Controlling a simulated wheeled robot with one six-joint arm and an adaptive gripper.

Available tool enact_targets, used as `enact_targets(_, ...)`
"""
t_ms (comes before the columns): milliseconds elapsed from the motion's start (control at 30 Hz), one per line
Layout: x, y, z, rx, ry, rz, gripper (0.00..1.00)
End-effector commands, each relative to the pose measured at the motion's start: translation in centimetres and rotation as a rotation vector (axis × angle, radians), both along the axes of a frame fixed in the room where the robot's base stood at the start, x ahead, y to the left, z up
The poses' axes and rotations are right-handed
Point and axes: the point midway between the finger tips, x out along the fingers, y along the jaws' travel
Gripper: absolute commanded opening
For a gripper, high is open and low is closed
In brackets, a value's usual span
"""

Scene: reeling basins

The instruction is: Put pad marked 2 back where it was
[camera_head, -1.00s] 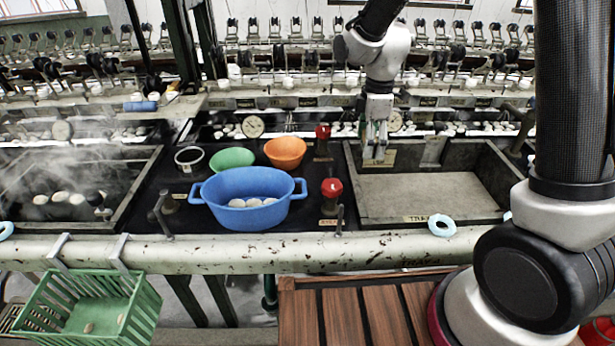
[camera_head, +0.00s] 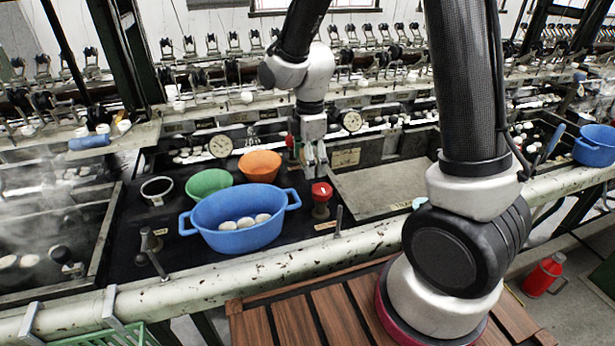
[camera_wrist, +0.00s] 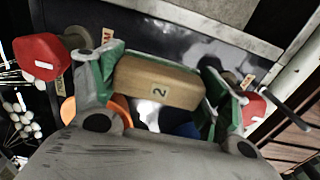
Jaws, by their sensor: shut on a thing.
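The pad marked 2 (camera_wrist: 178,82) is a tan, wood-like block with a pale label reading 2, seen close in the wrist view. My gripper (camera_wrist: 160,76) has its green-lined fingers on both sides of the pad and is shut on it. In the head view my gripper (camera_head: 315,167) points down between the orange bowl and the tray at right, behind the front red-topped valve. I cannot make out the pad in the head view. Its height above the dark worktop is hard to tell.
A blue two-handled basin (camera_head: 240,236) with pale cocoons, a green bowl (camera_head: 209,183) and an orange bowl (camera_head: 260,165) stand left of my gripper. The red-topped valve (camera_head: 321,192) stands close in front. The grey tray (camera_head: 385,190) lies to the right. Steam rises at far left.

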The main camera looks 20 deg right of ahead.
Motion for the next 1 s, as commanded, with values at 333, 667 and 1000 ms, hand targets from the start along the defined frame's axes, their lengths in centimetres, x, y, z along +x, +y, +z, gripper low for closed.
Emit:
enact_targets(333,0.0,0.0,-4.4,-0.001,0.002,0.0,0.5)
enact_targets(667,0.0,0.0,-4.8,0.0,-0.001,0.0,0.5)
enact_targets(1000,0.0,0.0,-5.0,0.0,-0.001,0.0,0.97)
